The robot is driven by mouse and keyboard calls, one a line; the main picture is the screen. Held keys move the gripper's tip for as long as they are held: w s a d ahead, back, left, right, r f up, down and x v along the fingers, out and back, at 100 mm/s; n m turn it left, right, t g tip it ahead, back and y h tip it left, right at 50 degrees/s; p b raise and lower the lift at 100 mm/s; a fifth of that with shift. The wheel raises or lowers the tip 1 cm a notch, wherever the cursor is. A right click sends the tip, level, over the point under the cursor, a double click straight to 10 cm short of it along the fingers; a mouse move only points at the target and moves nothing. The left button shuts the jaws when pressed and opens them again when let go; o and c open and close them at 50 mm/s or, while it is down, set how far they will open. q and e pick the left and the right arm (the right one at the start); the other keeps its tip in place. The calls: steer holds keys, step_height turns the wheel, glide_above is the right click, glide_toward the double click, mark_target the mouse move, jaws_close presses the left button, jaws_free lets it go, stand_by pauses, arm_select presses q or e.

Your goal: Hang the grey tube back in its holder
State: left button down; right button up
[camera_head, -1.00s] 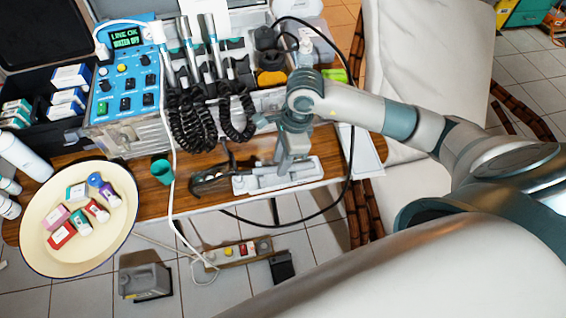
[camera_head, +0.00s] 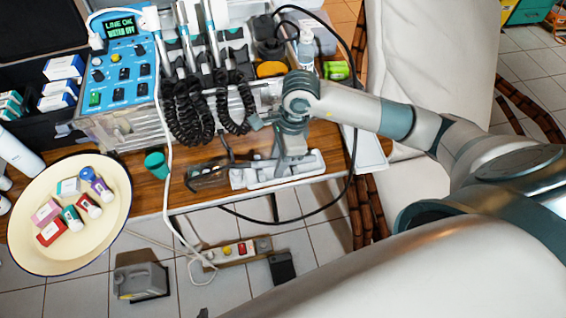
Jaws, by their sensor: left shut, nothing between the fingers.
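A pale grey-white tube (camera_head: 166,150) runs from the blue control box down over the table edge to the floor; I cannot tell whether it is the grey tube meant. A holder row (camera_head: 236,38) behind the table carries several upright handpieces (camera_head: 187,42) with black coiled cords. My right gripper (camera_head: 291,150) hangs from the arm coming in from the right, over a white tray (camera_head: 243,178). Its fingers are hard to make out, and I see no tube clearly in them. Only a small grey tip, apparently my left gripper (camera_head: 203,313), shows at the bottom edge, shut and empty.
A blue control box (camera_head: 122,72) stands at the left back. A cream basin (camera_head: 100,240) holds small boxes and bottles. A green cup (camera_head: 157,165), dark glasses (camera_head: 205,176) and a black hose (camera_head: 351,150) are nearby. A grey canister (camera_head: 141,281) and power strip (camera_head: 240,250) are on the floor.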

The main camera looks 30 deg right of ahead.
steer(key=shift+c, duration=0.4)
jaws_close()
steer(key=shift+r, duration=0.1)
steer(key=shift+a+p+v, duration=0.25)
steer(key=shift+p+v, duration=0.4)
steer(key=shift+v, duration=0.55)
steer(key=shift+a+p+v, duration=0.25)
steer(key=shift+p+v, duration=0.4)
steer(key=shift+v, duration=0.55)
steer(key=shift+a+p+v, duration=0.25)
steer(key=shift+p+v, duration=0.4)
steer(key=shift+v, duration=0.55)
steer(key=shift+w+r, duration=0.15)
steer(key=shift+w, duration=0.05)
